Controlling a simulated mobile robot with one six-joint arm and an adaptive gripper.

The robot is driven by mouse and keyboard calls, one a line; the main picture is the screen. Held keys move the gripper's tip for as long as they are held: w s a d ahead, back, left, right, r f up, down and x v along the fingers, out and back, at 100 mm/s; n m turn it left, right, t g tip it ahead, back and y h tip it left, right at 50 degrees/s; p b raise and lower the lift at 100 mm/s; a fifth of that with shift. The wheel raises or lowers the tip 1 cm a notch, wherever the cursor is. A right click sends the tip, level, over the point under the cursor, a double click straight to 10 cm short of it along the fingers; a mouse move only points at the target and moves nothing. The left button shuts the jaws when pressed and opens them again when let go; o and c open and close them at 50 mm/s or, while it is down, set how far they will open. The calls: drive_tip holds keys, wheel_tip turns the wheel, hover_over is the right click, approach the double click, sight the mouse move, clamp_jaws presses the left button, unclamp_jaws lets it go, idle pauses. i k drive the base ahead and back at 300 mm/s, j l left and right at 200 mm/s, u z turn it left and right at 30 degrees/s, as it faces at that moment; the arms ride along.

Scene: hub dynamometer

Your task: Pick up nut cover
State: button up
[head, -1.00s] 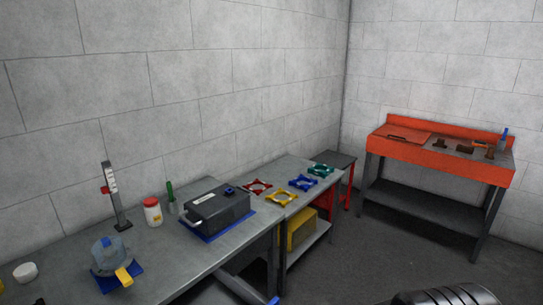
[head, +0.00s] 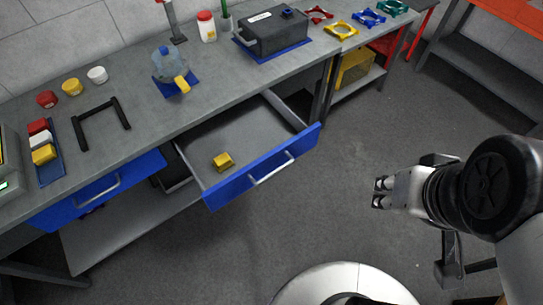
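I cannot tell for certain which thing is the nut cover. A small yellow block-like piece (head: 222,161) lies alone in the open blue-fronted drawer (head: 270,172). Round caps in red (head: 47,99), yellow (head: 72,87) and white (head: 97,75) stand on the bench's left part. My gripper (head: 379,193) is over the floor, right of the drawer and apart from it. Its two dark fingertips point left with a gap between them, and nothing shows in it.
The open drawer juts out over the floor. Floor (head: 340,160) is clear between drawer and gripper.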

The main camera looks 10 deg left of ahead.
sight(167, 60)
drive_tip(key=u, duration=1.5)
drive_tip(key=i+j, duration=1.5)
drive_tip(key=i, duration=0.25)
